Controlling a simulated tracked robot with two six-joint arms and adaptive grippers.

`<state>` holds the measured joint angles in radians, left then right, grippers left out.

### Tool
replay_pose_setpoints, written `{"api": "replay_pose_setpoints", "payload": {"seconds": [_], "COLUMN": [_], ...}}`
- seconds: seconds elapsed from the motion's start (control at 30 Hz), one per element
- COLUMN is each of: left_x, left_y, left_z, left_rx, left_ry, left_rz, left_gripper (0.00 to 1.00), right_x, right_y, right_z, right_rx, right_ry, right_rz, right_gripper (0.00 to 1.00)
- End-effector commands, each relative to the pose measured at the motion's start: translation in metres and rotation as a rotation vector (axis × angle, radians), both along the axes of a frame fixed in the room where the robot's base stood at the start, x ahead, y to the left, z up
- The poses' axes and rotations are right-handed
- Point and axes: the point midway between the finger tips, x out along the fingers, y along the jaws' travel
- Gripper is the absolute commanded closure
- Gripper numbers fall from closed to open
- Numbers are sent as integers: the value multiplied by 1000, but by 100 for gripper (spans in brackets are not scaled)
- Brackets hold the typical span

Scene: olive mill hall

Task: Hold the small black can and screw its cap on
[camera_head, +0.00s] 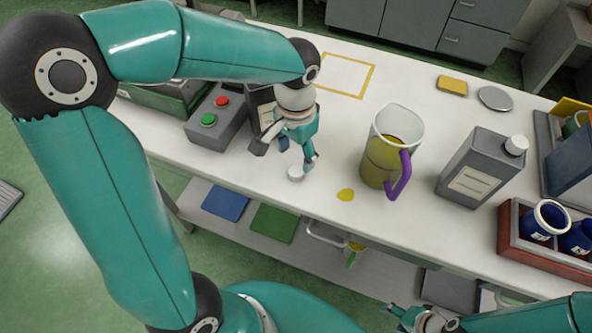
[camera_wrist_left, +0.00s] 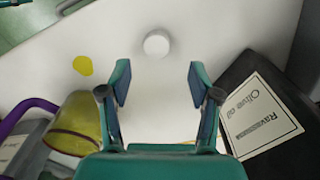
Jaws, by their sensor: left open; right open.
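The small black can (camera_head: 259,98) stands on the white table behind my left gripper, which hides part of it in the head view. In the left wrist view the can (camera_wrist_left: 262,105) is dark, with a white olive oil label, right of the fingers. A round white cap (camera_head: 296,174) lies on the table near the front edge. The cap (camera_wrist_left: 157,44) also shows beyond the fingertips in the left wrist view. My left gripper (camera_head: 284,156) is open and empty, its fingers (camera_wrist_left: 160,85) short of the cap. My right gripper (camera_head: 392,310) is open, low at the bottom edge.
A jug of yellow oil (camera_head: 384,155) with a purple handle stands right of the cap, near a yellow spill (camera_head: 346,195). A larger grey can (camera_head: 478,170) with a white cap stands further right, near a red-brown crate (camera_head: 512,235). A button box (camera_head: 217,118) is at left.

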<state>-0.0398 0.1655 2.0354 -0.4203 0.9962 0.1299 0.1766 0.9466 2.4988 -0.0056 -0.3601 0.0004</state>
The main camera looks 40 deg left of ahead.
Motion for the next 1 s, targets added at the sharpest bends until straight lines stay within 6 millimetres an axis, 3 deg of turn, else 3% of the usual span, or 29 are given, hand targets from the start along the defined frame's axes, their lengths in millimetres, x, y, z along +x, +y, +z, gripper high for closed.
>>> {"api": "replay_pose_setpoints", "payload": {"seconds": [0.4, 0.77, 1.0], "left_x": [-5, -4, -4], "left_y": [-4, -4, -4], "left_z": [-49, -51, -51], "left_rx": [1, 0, 0], "left_ry": [4, 1, 1], "left_rz": [0, 0, -1], "left_gripper": [37, 37, 74], "right_x": [0, 0, 0], "right_y": [0, 0, 0], "right_z": [3, 3, 3], "right_rx": [0, 0, 0], "right_ry": [0, 0, 0], "right_rz": [0, 0, 0], "right_gripper": [41, 41, 41]}}
